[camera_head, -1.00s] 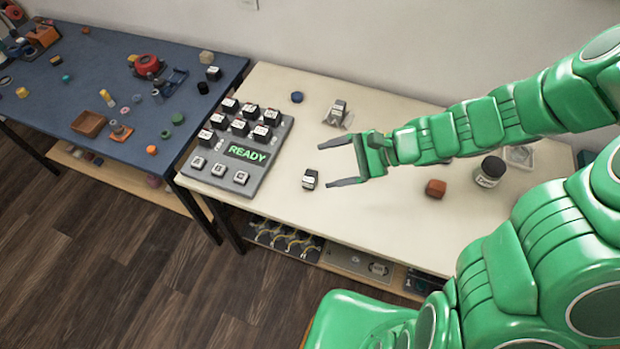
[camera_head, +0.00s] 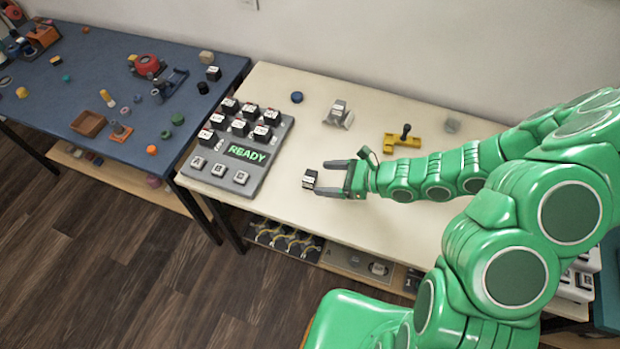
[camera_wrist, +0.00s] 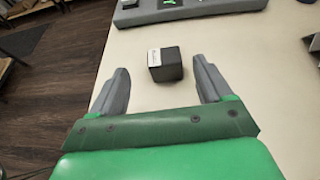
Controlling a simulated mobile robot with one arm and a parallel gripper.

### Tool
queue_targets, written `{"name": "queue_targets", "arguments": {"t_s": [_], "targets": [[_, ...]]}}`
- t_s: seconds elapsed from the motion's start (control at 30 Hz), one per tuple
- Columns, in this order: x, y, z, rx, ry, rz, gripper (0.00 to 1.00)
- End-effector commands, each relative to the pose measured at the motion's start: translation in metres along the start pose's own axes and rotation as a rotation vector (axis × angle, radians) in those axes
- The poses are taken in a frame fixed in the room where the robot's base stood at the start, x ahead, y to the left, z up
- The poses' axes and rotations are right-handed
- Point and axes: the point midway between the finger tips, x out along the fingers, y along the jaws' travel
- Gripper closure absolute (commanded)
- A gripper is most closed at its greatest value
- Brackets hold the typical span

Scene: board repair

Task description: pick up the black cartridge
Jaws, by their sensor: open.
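The black cartridge (camera_head: 310,179) is a small dark block with a white label, lying on the cream table near its front edge. In the wrist view the black cartridge (camera_wrist: 166,65) sits just beyond the fingertips, roughly midway between them, with its label to the left. My gripper (camera_head: 327,178) is open and empty, with its fingers pointing left at the cartridge. In the wrist view my gripper (camera_wrist: 160,75) has a grey finger on each side, apart from the cartridge.
A grey board (camera_head: 217,180) with several black cartridges and a green READY display stands left on the cream table. A blue round piece (camera_head: 297,97), a clear-and-grey part (camera_head: 339,112) and a yellow fixture (camera_head: 401,141) lie behind. The table around the cartridge is clear.

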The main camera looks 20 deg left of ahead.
Motion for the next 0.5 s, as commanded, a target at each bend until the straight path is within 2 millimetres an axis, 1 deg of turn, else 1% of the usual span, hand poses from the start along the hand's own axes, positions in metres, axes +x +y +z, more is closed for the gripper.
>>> {"name": "queue_targets", "arguments": {"t_s": [0.3,0.5], "targets": [[0.019,0.000,-0.001,0.002,0.002,0.002,0.21],[0.028,0.000,-0.001,0.001,0.002,0.001,0.21]]}}
